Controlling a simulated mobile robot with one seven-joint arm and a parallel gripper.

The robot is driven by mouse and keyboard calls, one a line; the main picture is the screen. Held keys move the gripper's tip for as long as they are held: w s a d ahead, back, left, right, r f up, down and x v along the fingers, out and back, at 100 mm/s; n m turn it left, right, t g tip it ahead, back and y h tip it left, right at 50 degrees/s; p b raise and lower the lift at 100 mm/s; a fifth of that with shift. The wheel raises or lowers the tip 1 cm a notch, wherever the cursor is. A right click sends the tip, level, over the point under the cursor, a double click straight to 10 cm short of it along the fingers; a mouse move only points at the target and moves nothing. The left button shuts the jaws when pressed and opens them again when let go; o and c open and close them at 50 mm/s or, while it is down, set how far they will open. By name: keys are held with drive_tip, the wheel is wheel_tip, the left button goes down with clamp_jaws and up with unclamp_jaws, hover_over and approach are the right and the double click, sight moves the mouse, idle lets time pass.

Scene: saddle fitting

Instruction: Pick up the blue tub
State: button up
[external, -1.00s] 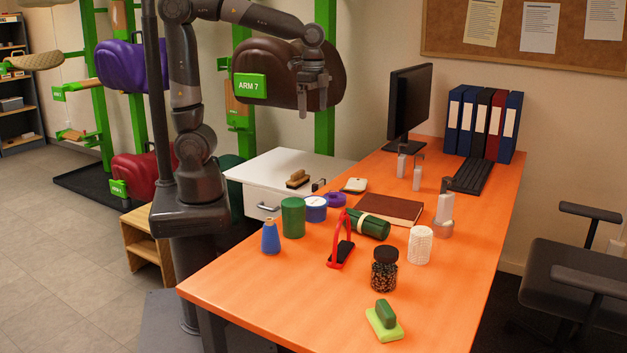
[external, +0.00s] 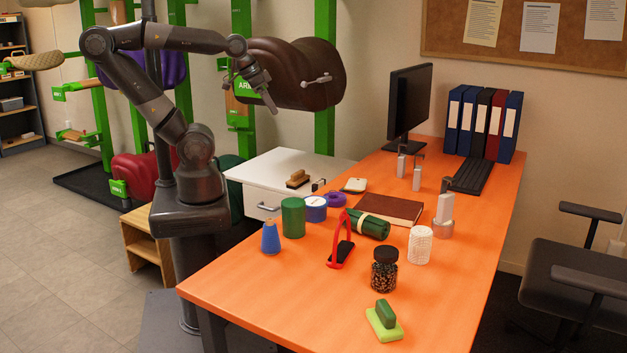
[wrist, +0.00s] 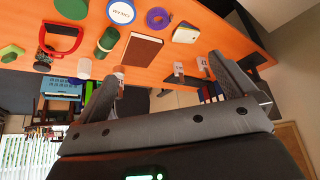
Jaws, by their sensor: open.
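The blue tub (external: 316,213) is a short round tub with a white lid. It stands upright on the orange table, between a green cylinder and a purple ring. In the wrist view the tub (wrist: 121,12) is at the top edge, partly cut off, its lid lettered. My gripper (external: 262,93) is in the air in front of the brown saddle, up and left of the tub and well apart from it. In the wrist view my gripper (wrist: 168,88) has its two fingers spread wide with nothing between them.
The green cylinder (external: 293,217) stands close left of the tub and the purple ring (external: 336,199) close right. The white cabinet (external: 270,175) stands behind.

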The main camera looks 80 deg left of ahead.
idle(0.3)
drive_tip(key=g, duration=0.6)
hover_over(315, 200)
drive_tip(key=f, duration=2.1)
drive_tip(key=shift+s+d+f, duration=0.1)
drive_tip(key=shift+d+f, duration=0.25)
drive_tip(key=shift+d, duration=0.05)
drive_tip(key=shift+d+f, duration=0.1)
drive_tip(key=shift+f, duration=0.55)
wheel_tip(315, 200, down, 5)
drive_tip(key=shift+r, duration=0.15)
drive_tip(key=shift+a+f, duration=0.2)
drive_tip(key=shift+f, duration=1.15)
drive_tip(key=shift+a+f, duration=0.15)
drive_tip(key=shift+f, duration=1.2)
drive_tip(key=shift+c, duration=0.6)
drive_tip(key=c, duration=0.9)
